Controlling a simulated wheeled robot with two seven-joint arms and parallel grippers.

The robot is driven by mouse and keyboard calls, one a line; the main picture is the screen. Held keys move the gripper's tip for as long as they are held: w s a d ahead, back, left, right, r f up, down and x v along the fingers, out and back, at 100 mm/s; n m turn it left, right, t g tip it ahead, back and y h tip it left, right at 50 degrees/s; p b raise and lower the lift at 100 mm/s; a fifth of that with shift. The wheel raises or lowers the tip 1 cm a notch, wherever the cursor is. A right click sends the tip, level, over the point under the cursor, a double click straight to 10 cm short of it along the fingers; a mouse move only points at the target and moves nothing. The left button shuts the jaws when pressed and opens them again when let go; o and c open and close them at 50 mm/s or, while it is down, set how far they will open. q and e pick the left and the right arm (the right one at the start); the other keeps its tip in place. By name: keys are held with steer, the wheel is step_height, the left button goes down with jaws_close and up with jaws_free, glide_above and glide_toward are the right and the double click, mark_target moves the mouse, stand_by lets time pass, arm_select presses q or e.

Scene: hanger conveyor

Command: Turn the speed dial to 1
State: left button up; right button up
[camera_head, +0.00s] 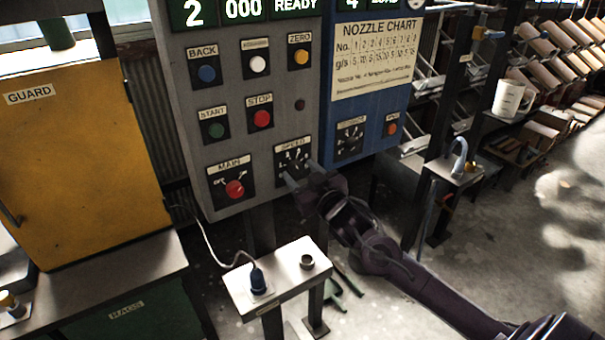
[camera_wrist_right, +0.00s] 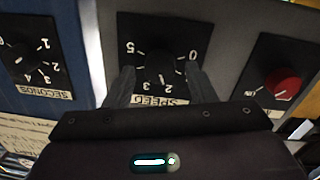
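The SPEED dial is a black plate with white numbers on the grey control panel, low on its right side, in the head view (camera_head: 292,154). In the right wrist view the dial (camera_wrist_right: 160,52) appears upside down, with numbers from 0 to 5 around a dark knob. My right gripper (camera_head: 301,173) is at the lower part of the dial plate in the head view. In the wrist view its grey fingers (camera_wrist_right: 160,80) are spread apart, one on each side of the dial, with nothing visibly clamped. My left gripper is not in view.
The red MAIN knob (camera_head: 235,189) is left of the dial. The SECONDS dial (camera_head: 350,138) is on the blue panel at right. Red STOP (camera_head: 261,118) and green START (camera_head: 215,130) buttons are above. A small stand (camera_head: 276,280) with a blue plug is below.

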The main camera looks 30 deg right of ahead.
steer(key=c, duration=0.9)
steer(key=shift+n, duration=0.4)
steer(key=n, duration=0.3)
steer(key=shift+n+b, duration=0.3)
steer(key=shift+b, duration=0.1)
steer(key=shift+f+n+b, duration=0.1)
steer(key=shift+n+b, duration=0.45)
steer(key=shift+n, duration=1.75)
steer(key=o, duration=1)
